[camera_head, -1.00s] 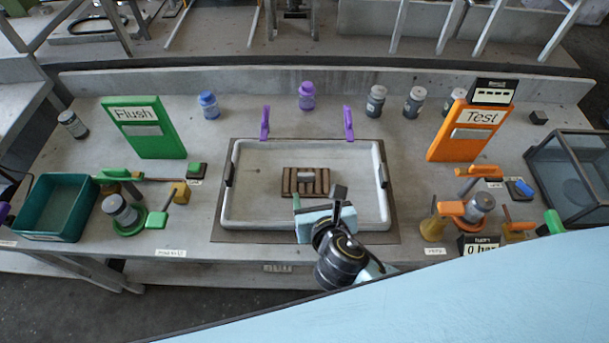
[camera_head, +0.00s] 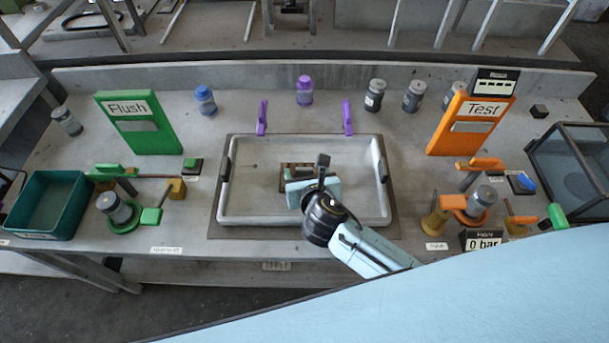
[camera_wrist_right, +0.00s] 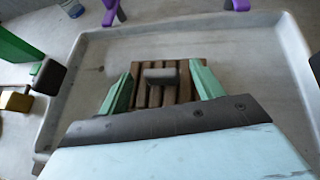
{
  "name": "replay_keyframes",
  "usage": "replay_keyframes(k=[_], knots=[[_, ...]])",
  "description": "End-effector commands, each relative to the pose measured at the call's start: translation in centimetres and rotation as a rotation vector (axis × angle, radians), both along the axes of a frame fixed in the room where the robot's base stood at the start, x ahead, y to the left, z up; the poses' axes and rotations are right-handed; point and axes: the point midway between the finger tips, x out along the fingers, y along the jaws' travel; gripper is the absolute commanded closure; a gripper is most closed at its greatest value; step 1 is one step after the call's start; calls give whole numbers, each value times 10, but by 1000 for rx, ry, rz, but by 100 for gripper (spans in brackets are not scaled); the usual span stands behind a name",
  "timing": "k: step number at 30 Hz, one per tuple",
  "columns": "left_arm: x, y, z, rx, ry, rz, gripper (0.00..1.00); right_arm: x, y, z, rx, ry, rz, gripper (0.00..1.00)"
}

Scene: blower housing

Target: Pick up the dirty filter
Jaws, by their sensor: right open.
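The dirty filter appears to be the brown slatted block (camera_head: 290,169) with a grey handle on top, lying in the pale tray (camera_head: 240,215). In the right wrist view the filter (camera_wrist_right: 145,97) shows its slats and raised handle (camera_wrist_right: 161,76). My right gripper (camera_head: 312,187) is over the tray and covers much of the filter in the head view. In the right wrist view its two green fingers (camera_wrist_right: 161,84) are open, one on each side of the handle, with gaps to it. Their exact height above the filter is unclear. My left gripper is not in view.
The tray's raised rim surrounds the filter, with free floor inside it. Two purple clips (camera_head: 262,117) stand behind. A green Flush panel (camera_head: 150,140) and teal bin (camera_head: 48,205) are left. An orange Test panel (camera_head: 463,142) and glass-sided tank (camera_head: 575,172) are right.

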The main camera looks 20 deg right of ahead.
Motion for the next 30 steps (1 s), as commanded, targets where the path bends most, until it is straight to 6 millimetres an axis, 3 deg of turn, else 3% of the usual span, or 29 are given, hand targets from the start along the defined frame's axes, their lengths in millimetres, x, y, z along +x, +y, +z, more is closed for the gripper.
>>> replay_keyframes(k=[1, 12, 20, 30], knots=[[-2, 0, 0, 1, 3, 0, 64, 0, 0, 0, 0, 0, 0, 38], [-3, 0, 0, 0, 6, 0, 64, 0, 0, 0, 0, -1, 0, 83], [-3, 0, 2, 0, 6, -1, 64, 0, 0, 6, 0, -3, 1, 83], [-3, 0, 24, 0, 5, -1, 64, 1, 0, 70, 1, -6, 1, 83]])
